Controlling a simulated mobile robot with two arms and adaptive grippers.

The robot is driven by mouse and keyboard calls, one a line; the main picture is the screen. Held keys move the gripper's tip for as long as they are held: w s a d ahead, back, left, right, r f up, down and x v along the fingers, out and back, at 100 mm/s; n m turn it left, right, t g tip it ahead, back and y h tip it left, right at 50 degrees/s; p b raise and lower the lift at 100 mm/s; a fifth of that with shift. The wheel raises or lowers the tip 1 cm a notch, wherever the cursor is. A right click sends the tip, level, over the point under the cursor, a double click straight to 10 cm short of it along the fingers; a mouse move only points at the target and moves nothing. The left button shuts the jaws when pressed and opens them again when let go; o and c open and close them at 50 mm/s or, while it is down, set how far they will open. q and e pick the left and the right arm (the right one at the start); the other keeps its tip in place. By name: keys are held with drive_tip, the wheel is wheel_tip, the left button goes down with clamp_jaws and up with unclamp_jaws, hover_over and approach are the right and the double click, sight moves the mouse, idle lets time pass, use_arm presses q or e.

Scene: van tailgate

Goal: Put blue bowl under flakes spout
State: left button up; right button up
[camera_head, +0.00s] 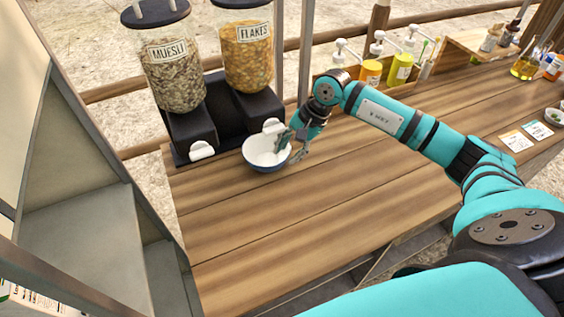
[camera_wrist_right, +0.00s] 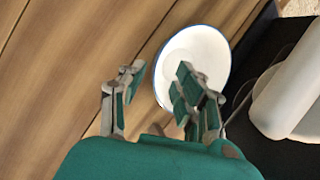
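The blue bowl (camera_head: 262,163), white inside with a blue outer wall, sits upright on the wooden counter, just in front of the flakes spout (camera_head: 273,126). The flakes dispenser (camera_head: 247,60) stands behind it. My right gripper (camera_head: 291,148) is at the bowl's right side, with its fingers apart. In the right wrist view, the bowl (camera_wrist_right: 208,52) lies beyond the gripper (camera_wrist_right: 160,76); one finger overlaps the bowl's inside and the other is outside its rim. I cannot tell whether either finger touches it. My left gripper is not in view.
A muesli dispenser (camera_head: 172,75) with its own white spout (camera_head: 201,150) stands left of the flakes one. The counter's front middle (camera_head: 290,225) is clear.

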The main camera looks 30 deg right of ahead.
drive_tip(key=b+v, duration=0.1)
drive_tip(key=v, duration=0.5)
drive_tip(key=shift+r, duration=0.3)
